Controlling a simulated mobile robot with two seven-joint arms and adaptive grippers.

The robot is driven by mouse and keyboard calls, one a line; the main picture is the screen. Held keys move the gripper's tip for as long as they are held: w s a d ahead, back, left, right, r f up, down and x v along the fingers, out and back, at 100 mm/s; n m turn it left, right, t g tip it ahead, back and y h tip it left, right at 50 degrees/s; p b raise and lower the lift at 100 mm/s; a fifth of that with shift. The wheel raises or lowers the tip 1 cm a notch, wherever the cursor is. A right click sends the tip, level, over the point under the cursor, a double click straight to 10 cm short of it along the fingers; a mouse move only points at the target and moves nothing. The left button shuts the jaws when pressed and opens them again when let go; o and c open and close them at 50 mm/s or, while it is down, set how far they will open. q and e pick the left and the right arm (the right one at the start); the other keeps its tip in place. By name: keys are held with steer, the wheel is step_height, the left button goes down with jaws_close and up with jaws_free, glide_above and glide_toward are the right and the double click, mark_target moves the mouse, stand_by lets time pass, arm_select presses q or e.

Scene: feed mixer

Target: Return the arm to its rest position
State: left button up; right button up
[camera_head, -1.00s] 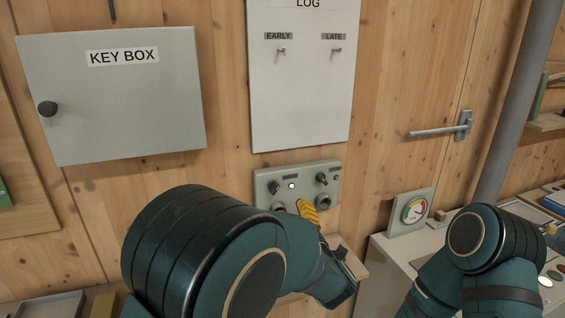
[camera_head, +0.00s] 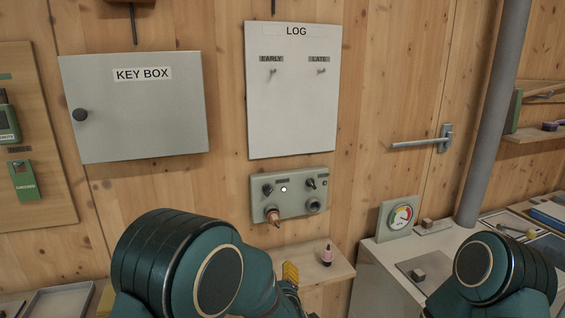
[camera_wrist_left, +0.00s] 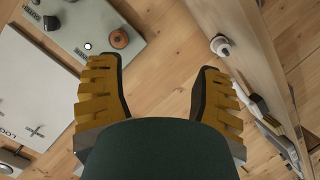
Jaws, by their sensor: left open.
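My left arm comes in from the lower left in the head view. Its gripper (camera_head: 290,272) is low there, with yellow finger pads partly hidden behind my arm, below the grey control panel (camera_head: 290,197) and left of the small shelf's bottle. In the left wrist view the two yellow fingers (camera_wrist_left: 158,95) are spread apart with nothing between them. A copper-coloured knob or plug (camera_head: 273,215) sits at the panel's lower left, apart from the fingers; it also shows in the wrist view (camera_wrist_left: 118,38). My right arm shows at lower right; its gripper is out of view.
A small wooden shelf (camera_head: 335,268) below the panel holds a pink and dark bottle (camera_head: 327,255). A key box (camera_head: 135,115) and log board (camera_head: 292,90) hang on the wall. A gauge (camera_head: 400,217) stands on a pale cabinet at right.

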arm_select(q)
steer(key=s+a+f+m+g+h+b, duration=0.1)
steer(key=s+a+f+m+g+h, duration=0.15)
steer(key=s+f, duration=0.45)
steer(key=s+a+f+m+g+h+b, duration=0.1)
steer(key=s+a+f+m+g, duration=0.2)
steer(key=f, duration=0.9)
steer(key=s+a+f+m+g+h, duration=0.1)
steer(key=s+f+g, duration=0.2)
steer(key=s, duration=0.5)
steer(key=s+a+f+m+g+h+b, duration=0.1)
steer(key=s+f+g, duration=0.3)
steer(key=s, duration=0.4)
steer(key=shift+s+a+f+m+h, duration=0.15)
steer(key=shift+a+f+m+h, duration=0.25)
steer(key=shift+a+h, duration=0.15)
arm_select(e)
steer(key=f, duration=0.2)
steer(key=s+f, duration=0.1)
steer(key=shift+f, duration=0.4)
